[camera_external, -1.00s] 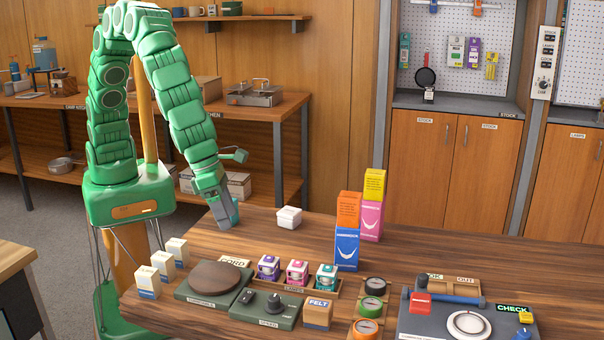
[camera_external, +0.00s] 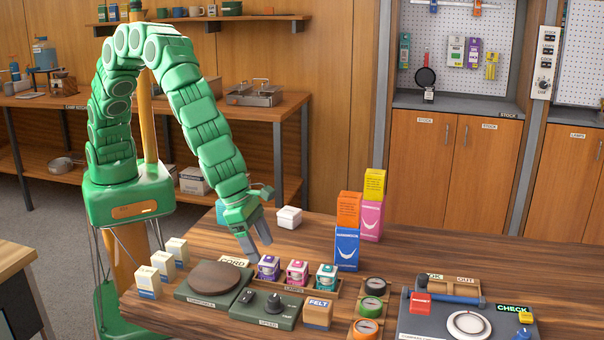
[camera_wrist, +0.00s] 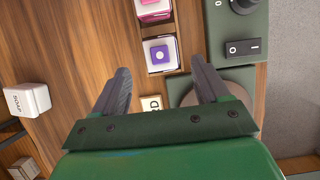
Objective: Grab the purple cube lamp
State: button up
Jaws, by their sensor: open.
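The purple cube lamp (camera_external: 268,267) stands at the left end of a wooden tray (camera_external: 335,287), beside a pink cube lamp (camera_external: 297,272) and a teal cube lamp (camera_external: 326,277). My gripper (camera_external: 257,252) is open and empty, just above and behind the purple lamp. In the wrist view the purple lamp (camera_wrist: 161,54) shows its white top with a purple square, beyond and roughly centred between the fingertips of my gripper (camera_wrist: 162,80). The pink lamp (camera_wrist: 153,10) is partly cut off at the top edge there.
A round turntable (camera_external: 215,276) and a speed box (camera_external: 266,309) with a knob lie close in front. A white soap block (camera_external: 288,217) is behind. Stacked coloured boxes (camera_external: 346,248) stand to the right. Bare table lies between soap and tray.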

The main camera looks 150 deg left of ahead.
aim_at(268, 257)
jog(key=shift+w+a+x, duration=0.1)
jog(key=shift+w+x, duration=0.05)
jog(key=shift+x, duration=1.1)
jog(key=shift+w+a+x, duration=0.1)
jog(key=shift+x, duration=1.15)
jog(key=shift+r, duration=0.15)
jog(key=c, duration=1.1)
